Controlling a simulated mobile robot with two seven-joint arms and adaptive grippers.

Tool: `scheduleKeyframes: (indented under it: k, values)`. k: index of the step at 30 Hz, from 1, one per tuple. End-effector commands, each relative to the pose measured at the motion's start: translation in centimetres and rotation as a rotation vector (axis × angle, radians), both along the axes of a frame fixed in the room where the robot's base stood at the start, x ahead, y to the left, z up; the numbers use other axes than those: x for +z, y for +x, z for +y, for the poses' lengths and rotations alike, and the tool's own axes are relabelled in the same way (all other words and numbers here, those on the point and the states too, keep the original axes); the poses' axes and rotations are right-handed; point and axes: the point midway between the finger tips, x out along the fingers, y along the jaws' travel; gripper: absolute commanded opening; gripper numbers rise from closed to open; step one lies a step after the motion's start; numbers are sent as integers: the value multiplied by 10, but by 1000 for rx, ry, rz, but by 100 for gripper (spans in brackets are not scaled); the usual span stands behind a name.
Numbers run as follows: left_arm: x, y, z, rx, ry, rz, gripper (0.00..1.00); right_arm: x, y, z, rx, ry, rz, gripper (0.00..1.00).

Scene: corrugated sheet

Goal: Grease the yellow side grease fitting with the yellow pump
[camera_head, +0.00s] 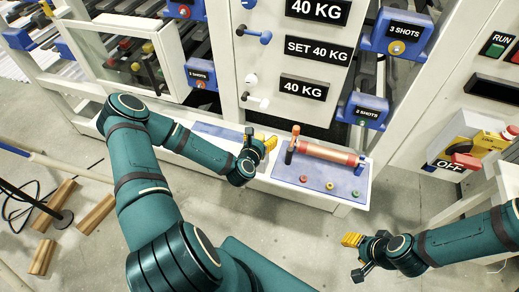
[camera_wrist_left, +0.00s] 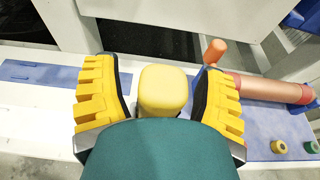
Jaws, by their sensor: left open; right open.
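My left gripper (camera_head: 263,146) is over the white bench beside the blue mat. In the left wrist view its yellow fingers (camera_wrist_left: 158,80) are open, on either side of a rounded yellow block (camera_wrist_left: 163,88), perhaps the yellow pump's top; gaps show on both sides. Its lower part is hidden by my wrist. A yellow-orange round fitting (camera_head: 397,47) sits on the blue block under "3 SHOTS" at upper right; I cannot tell whether it is the side fitting. My right gripper (camera_head: 354,257) is open and empty over the floor at lower right.
An orange-red cylinder with an upright orange handle (camera_head: 325,152) lies on the blue mat (camera_head: 345,189), behind several coloured round caps (camera_head: 304,179). A white machine panel (camera_head: 300,65) rises behind the bench. A red-handled switch (camera_head: 466,160) is at right. Wooden blocks (camera_head: 97,214) lie on the floor at left.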

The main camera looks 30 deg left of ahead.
Motion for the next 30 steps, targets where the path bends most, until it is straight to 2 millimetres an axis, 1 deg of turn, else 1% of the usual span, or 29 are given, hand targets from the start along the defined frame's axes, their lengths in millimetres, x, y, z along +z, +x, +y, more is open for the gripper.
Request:
scheduleKeyframes:
  k: [7,8,9,11,12,13,14,23,26,30]
  values:
    - [-1,2,0,0,-1,1,71,0,0,0,0,0,1,47]
    - [0,1,0,0,-1,1,65,0,0,0,0,0,1,47]
    - [0,1,0,0,0,1,51,0,0,0,0,0,1,47]
    - [-1,1,0,0,0,1,30,0,0,0,0,0,0,47]
    - [-1,1,0,0,0,1,16,0,0,0,0,0,0,47]
    - [-1,1,0,0,0,1,6,0,0,0,0,0,0,47]
    - [-1,1,0,0,0,1,0,0,0,0,0,0,0,47]
    - [2,2,0,0,0,-1,0,0,0,0,0,0,0,47]
    - [10,2,1,0,0,-2,0,2,0,0,0,0,-1,47]
    - [35,2,1,0,2,-3,0,8,2,0,-4,-1,-4,47]
